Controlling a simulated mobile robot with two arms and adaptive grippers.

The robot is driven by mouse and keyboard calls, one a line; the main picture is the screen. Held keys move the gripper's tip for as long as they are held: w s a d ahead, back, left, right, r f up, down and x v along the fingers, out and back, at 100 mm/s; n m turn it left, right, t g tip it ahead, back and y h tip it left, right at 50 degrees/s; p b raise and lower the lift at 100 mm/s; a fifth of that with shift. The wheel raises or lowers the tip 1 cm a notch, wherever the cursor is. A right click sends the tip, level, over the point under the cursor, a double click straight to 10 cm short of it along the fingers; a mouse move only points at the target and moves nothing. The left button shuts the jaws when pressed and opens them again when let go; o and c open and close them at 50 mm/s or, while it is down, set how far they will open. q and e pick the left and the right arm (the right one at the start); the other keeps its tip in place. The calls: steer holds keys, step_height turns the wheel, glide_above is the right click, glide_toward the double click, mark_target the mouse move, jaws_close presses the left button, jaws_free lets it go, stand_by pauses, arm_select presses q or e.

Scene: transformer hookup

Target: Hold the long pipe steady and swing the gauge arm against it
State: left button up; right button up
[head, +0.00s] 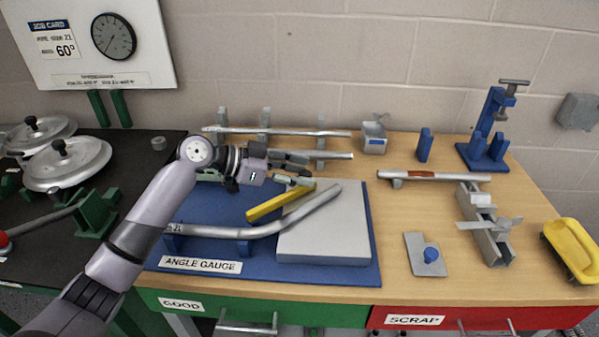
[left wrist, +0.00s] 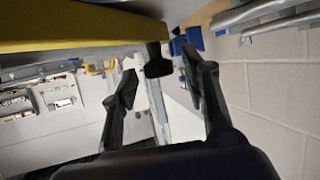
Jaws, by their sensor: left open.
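A bent silver pipe (head: 265,231) lies across the angle gauge, its left part near a blue support and its right part angled up over a grey block (head: 345,235). The yellow gauge arm (head: 280,202) lies slanted just behind the pipe's bent part, with a narrow gap along much of it. My left gripper (head: 306,177) is open and empty, just above and behind the gauge arm's far end; I cannot tell if it touches. In the left wrist view the fingers (left wrist: 160,75) are apart, with a yellow bar (left wrist: 80,28) at upper left. My right gripper is not in view.
The blue gauge base (head: 340,276) sits at the table's front. Straight pipes (head: 280,131) lie on a rack behind my gripper. A blue clamp stand (head: 485,145), a grey channel fixture (head: 485,225) and a yellow tray (head: 572,248) stand to the right.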

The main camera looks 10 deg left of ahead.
arm_select(q)
steer(key=v, duration=1.1)
steer(key=shift+s+a+r, duration=0.2)
steer(key=shift+a+r, duration=0.05)
steer(key=shift+a, duration=0.05)
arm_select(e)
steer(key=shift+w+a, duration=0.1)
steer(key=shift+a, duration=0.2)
